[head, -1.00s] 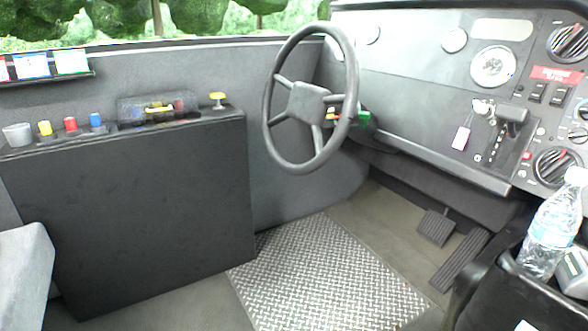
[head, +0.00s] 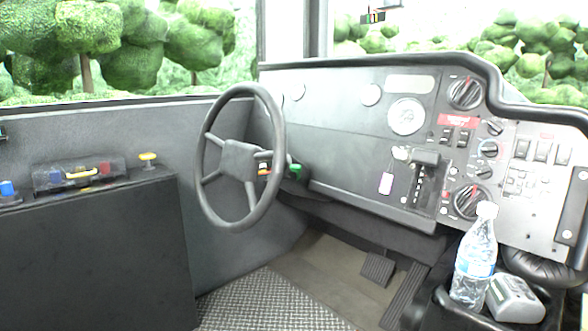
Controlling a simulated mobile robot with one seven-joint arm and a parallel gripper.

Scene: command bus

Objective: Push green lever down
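A small green lever end (head: 295,169) sticks out on the right side of the steering column, just right of the steering wheel (head: 259,214). A small orange-red piece (head: 264,168) shows beside it, seen through the wheel's right side. The stalk behind the green end is dark and hard to make out, so I cannot tell its angle. My gripper is not in view.
A side console (head: 95,245) with knobs and a yellow-handled box stands at left. The dashboard (head: 345,155) spans the right, with a gear selector (head: 424,180). A water bottle (head: 474,262) and grey device (head: 514,299) sit at lower right. The floor is open near the pedals.

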